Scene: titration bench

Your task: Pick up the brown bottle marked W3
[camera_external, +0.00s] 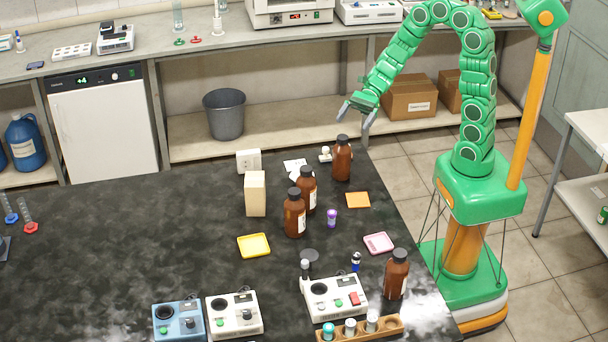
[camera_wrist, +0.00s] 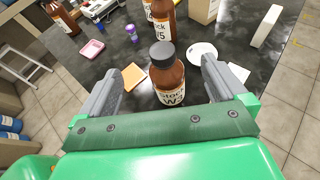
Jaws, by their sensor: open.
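A brown bottle with a dark cap (camera_external: 342,160) stands upright on the black bench top near its back right edge. My gripper (camera_external: 357,116) is open and empty, above and slightly right of it. In the wrist view this bottle (camera_wrist: 168,75) is between and beyond my two grey fingers, with no contact visible. Brown bottles also stand at mid-bench (camera_external: 294,215) and at the front right (camera_external: 397,275).
An orange square mat (camera_external: 358,200) lies in front of the nearest bottle, and a purple-capped vial (camera_external: 332,217) stands close by. A beige box (camera_external: 255,193) stands to the left. Stirrer devices (camera_external: 335,298) and a wooden vial rack (camera_external: 388,328) occupy the front. The left bench is mostly clear.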

